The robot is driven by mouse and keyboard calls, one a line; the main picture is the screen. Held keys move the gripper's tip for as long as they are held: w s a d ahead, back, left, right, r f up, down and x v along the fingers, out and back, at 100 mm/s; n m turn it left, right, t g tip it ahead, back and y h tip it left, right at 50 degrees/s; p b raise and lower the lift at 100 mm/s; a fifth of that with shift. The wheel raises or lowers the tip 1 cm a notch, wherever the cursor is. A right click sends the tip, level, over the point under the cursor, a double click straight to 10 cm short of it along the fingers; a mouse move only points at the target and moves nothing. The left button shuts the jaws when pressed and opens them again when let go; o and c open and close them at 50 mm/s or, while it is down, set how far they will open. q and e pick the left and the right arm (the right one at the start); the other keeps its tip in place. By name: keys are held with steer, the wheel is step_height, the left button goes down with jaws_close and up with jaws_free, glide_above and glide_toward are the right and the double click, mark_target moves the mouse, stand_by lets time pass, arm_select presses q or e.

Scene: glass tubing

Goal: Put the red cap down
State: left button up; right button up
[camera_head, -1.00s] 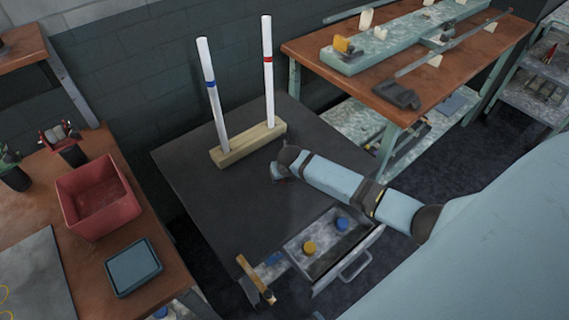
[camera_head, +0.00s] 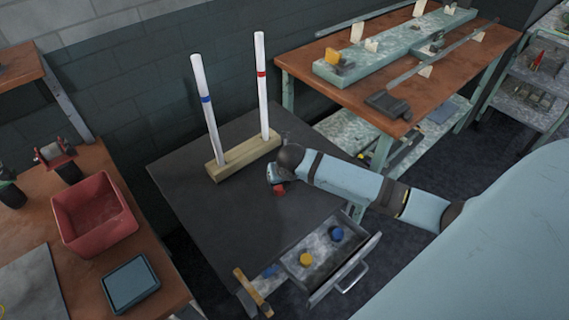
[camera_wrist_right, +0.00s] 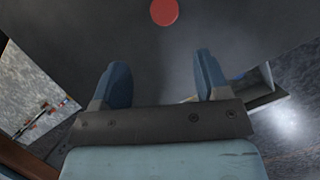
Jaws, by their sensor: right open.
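The red cap (camera_head: 279,189) is on the dark tabletop (camera_head: 225,215), just in front of the wooden block that holds two white tubes. In the right wrist view the red cap (camera_wrist_right: 164,12) shows as a round disc at the top edge, beyond the fingertips and apart from them. My right gripper (camera_head: 274,178) is close beside the cap, partly hidden by its own wrist in the head view. In the right wrist view the right gripper (camera_wrist_right: 160,70) has its two blue fingers wide apart with nothing between them. My left gripper is in neither view.
The wooden block (camera_head: 244,158) holds a tube with a blue band (camera_head: 206,105) and one with a red band (camera_head: 262,85). An open drawer (camera_head: 325,255) holds a yellow cap (camera_head: 306,259) and a blue cap (camera_head: 336,234).

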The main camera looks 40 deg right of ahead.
steer(key=s+a+f+m+t+y, duration=0.1)
steer(key=s+a+f+m, duration=0.1)
steer(key=s+a+m, duration=0.1)
steer(key=s+a+f+m+t+y, duration=0.1)
steer(key=s+a+m, duration=0.3)
steer(key=m, duration=0.1)
steer(key=s+a+f+m+y, duration=0.1)
steer(key=s+a+f+m, duration=0.1)
steer(key=s+a+m, duration=0.2)
steer(key=shift+a+f+m+t+y, duration=0.15)
steer(key=shift+f+m+t+y, duration=0.2)
steer(key=shift+m, duration=0.25)
steer(key=s+a+r+m+t, duration=0.1)
steer(key=s+a+m+t, duration=0.2)
steer(key=s+m, duration=0.8)
steer(key=shift+a+r+m+t+y, duration=0.35)
steer(key=shift+a+m+t+y, duration=0.1)
steer(key=shift+m, duration=1.85)
